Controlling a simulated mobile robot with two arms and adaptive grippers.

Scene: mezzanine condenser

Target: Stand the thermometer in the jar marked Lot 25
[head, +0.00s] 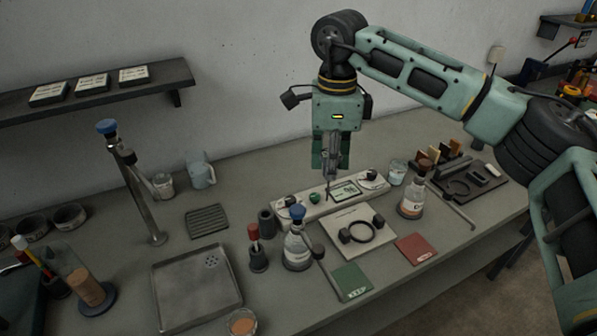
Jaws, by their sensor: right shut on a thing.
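My right gripper (332,165) points straight down above the pale block at the middle of the bench. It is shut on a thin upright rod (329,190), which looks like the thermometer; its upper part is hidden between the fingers. A small clear jar (398,173) with a pale label stands to the right of the gripper. Another labelled jar (163,187) stands at the back left. The lettering on both is too small to read, so I cannot tell which is Lot 25. My left gripper is not in view.
Blue-topped bottle (298,249) and brown-topped bottle (412,200) stand near the pale block (312,207). A square plate with a black ring (352,240) lies in front. A metal tray (197,288) and a tall metal post (140,195) are at left.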

